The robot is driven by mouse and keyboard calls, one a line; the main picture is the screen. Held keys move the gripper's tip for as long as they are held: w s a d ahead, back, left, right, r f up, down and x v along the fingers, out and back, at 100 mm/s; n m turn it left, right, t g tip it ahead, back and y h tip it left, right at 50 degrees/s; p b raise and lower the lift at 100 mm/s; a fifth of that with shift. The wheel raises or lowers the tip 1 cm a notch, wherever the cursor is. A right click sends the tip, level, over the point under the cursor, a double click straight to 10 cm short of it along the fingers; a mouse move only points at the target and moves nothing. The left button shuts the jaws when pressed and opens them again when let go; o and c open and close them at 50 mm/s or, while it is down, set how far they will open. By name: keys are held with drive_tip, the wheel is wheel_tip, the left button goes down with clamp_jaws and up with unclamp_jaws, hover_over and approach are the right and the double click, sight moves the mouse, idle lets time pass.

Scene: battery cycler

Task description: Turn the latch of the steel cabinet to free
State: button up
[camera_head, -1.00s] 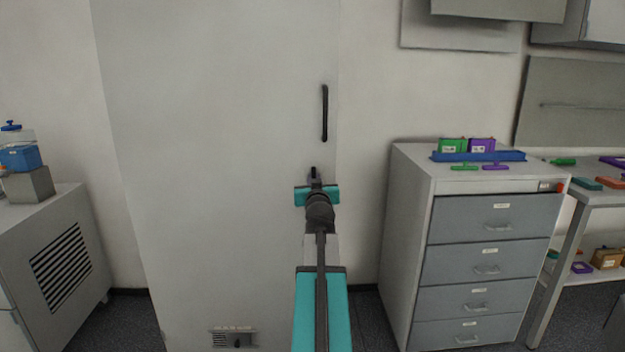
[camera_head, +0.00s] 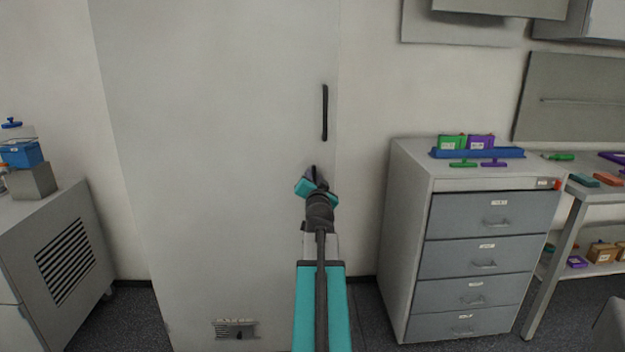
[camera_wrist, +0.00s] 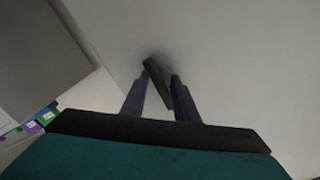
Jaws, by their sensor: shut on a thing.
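The steel cabinet (camera_head: 215,150) is a tall, pale grey box with a plain front filling the middle of the head view. Its dark latch (camera_head: 314,169) is below the black handle, near the right edge of the front. In the head view my gripper (camera_head: 315,178) covers most of the latch, and its teal body is tilted, right end lower. In the wrist view the latch (camera_wrist: 157,82) is a short dark bar between the two fingers of my gripper (camera_wrist: 160,90). The gripper is shut on it. The latch looks slanted there; its exact angle is hard to read.
The black bar handle (camera_head: 325,112) stands upright just above the latch. A grey drawer unit (camera_head: 410,240) with a blue rack (camera_head: 477,153) on top is to the right. A grey vented cabinet (camera_head: 80,205) is at the left. Dark floor shows between them.

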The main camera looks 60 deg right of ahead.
drive_tip(key=shift+s+d+r, duration=0.1)
drive_tip(key=o, duration=1)
drive_tip(key=shift+c, duration=0.2)
drive_tip(key=shift+a, duration=0.25)
drive_tip(key=shift+v, duration=2.8)
drive_tip(key=shift+b, duration=1.05)
drive_tip(key=shift+a, duration=0.1)
